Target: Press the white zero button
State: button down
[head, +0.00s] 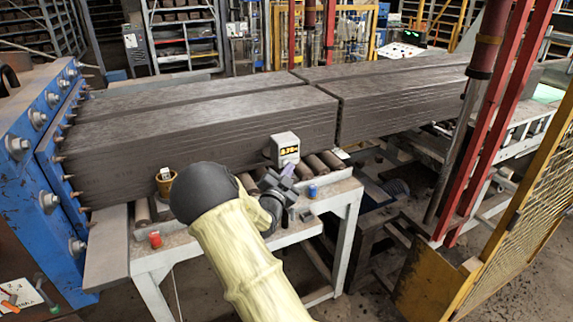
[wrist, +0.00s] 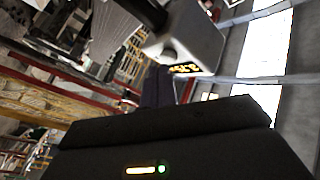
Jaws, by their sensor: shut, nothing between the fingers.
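A small white box with a lit yellow display (head: 285,149) stands on the edge of the roller table, against the dark clay block. In the wrist view the same box (wrist: 195,36) is close and tilted, with its display at the lower edge. My gripper (head: 287,171) is shut and empty, just below and in front of the box. Its dark fingers (wrist: 157,85) point towards the knob; I cannot tell whether they touch.
Long dark clay blocks (head: 200,130) lie behind the box on rollers. A brown cup (head: 165,184), a red knob (head: 155,239) and a blue knob (head: 312,191) are on the white-framed table (head: 190,250). A blue machine (head: 40,150) stands left; red posts (head: 500,95) stand right.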

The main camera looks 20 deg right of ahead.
jog(key=shift+w+b, duration=0.3)
jog(key=shift+w, duration=0.15)
dwell(0.6)
jog(key=shift+s+b, duration=0.55)
jog(key=shift+s, duration=0.3)
jog(key=s+b, duration=0.2)
jog(key=s, duration=0.3)
jog(key=shift+d, duration=0.1)
dwell(0.4)
dwell(0.6)
